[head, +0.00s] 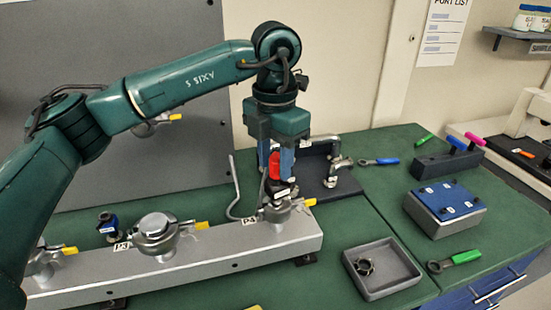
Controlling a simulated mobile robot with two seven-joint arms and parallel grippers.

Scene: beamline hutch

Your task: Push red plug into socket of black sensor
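My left gripper (275,172) points straight down over the right end of the grey rail. Its two blue-faced fingers stand on either side of a red plug (274,166) and appear closed on it. The black sensor (281,189) is right below the plug, on top of the metal fitting marked P4. The plug's lower end is at the sensor's top. I cannot tell whether it sits in the socket or just above it. My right gripper is out of view.
The grey rail (190,250) carries several metal fittings with yellow handles (196,225). A bent metal pipe (335,160) on a dark plate stands just behind the gripper. A grey tray (382,268) holding a ring, a blue-topped block (447,200) and loose tools lie to the right.

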